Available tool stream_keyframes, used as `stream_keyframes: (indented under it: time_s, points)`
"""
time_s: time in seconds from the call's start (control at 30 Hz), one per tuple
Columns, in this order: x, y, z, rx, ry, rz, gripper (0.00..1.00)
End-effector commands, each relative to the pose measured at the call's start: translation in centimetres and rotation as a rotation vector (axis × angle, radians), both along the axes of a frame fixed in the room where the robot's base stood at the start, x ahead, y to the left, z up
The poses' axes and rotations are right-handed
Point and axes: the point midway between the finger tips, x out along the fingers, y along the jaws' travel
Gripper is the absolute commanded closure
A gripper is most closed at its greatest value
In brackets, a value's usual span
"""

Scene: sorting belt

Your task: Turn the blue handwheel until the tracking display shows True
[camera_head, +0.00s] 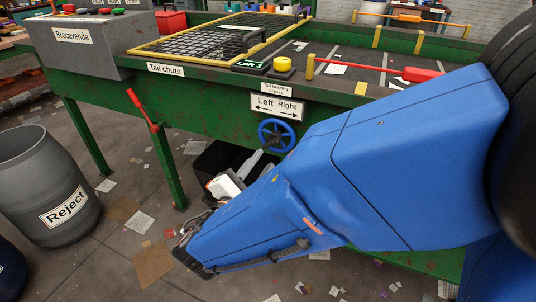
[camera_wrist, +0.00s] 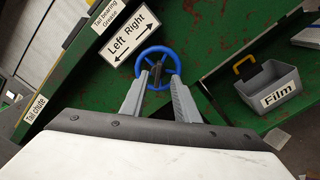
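The blue handwheel (camera_head: 276,135) is on the green frame under a white "Left Right" sign (camera_head: 276,106) with arrows. In the wrist view the handwheel (camera_wrist: 157,48) is straight ahead of my gripper (camera_wrist: 158,76). Its two grey fingers are apart, with the lower part of the wheel and a dark piece showing between their tips. In the head view my gripper (camera_head: 262,153) reaches the wheel's lower left side; I cannot tell whether it touches. A small dark display (camera_head: 250,66) on the belt edge shows green text that seems to read "Left" with a figure, not True.
A yellow button (camera_head: 283,65) is beside the display, and a red-handled lever (camera_head: 422,75) lies to its right. A red lever (camera_head: 142,110) is on the left leg. The grey Reject barrel (camera_head: 45,165) stands at left. A grey Film bin (camera_wrist: 285,78) is right of the wheel.

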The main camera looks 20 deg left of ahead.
Motion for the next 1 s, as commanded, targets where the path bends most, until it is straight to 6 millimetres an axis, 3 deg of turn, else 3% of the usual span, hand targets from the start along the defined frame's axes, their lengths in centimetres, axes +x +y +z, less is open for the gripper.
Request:
stream_keyframes:
  time_s: [0.2,0.43,1.0]
  points:
    - [-3.7,0.4,0.0,0.0,0.0,0.004,0.72]
    - [-6.4,0.5,0.0,0.0,0.0,0.001,0.72]
    - [-7.6,0.5,-0.1,0.0,0.0,0.0,0.72]
